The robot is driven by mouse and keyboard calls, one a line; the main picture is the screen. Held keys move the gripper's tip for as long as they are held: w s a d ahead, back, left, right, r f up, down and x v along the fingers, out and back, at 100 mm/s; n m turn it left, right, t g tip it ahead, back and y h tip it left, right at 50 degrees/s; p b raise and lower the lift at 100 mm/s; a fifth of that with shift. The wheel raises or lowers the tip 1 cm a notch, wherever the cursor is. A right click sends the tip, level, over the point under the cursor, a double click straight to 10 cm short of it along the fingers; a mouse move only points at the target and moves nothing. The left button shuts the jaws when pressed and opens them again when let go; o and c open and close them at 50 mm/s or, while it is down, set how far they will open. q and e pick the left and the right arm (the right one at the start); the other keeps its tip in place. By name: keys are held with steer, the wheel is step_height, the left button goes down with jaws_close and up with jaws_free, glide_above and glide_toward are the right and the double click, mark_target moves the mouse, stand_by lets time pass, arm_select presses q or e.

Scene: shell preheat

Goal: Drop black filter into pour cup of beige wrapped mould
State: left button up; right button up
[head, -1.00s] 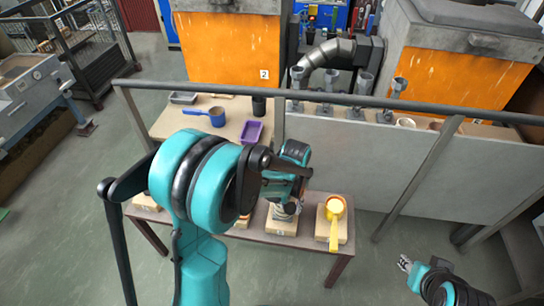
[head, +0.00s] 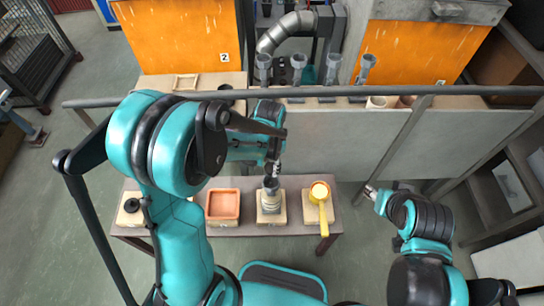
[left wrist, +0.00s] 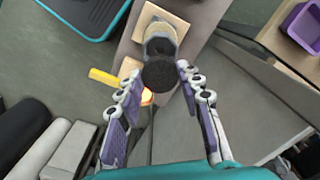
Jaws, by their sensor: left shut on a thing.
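The black filter (left wrist: 160,76) is a dark round disc between the fingertips of my left gripper (left wrist: 158,72) in the left wrist view. The gripper is shut on it. The beige wrapped mould (head: 270,201) stands upright on a wooden block on the low table, with a grey pour cup (head: 270,184) on top. In the head view my left gripper (head: 273,167) is just above the cup. In the left wrist view the cup's dark opening (left wrist: 160,46) shows beside the filter, partly hidden by it. My right gripper (head: 372,191) is empty-looking, right of the table; its jaws are unclear.
A yellow ladle (head: 319,193) lies on a block right of the mould. An orange-brown tray (head: 223,204) and a block with a black piece (head: 131,205) stand to its left. A metal rail (head: 330,91) runs behind the table. A purple tray (left wrist: 303,25) shows in the left wrist view.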

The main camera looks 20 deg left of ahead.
arm_select(q)
steer(key=shift+f, duration=0.35)
steer(key=shift+w+f+b, duration=0.1)
steer(key=shift+f+b, duration=0.55)
steer(key=shift+f, duration=0.1)
step_height(320, 180, down, 3)
steer(key=shift+r+b, duration=0.15)
steer(key=shift+b, duration=0.85)
steer(key=shift+f+b, duration=1.55)
steer(key=shift+f, duration=0.1)
steer(key=o, duration=0.9)
steer(key=shift+r, duration=0.15)
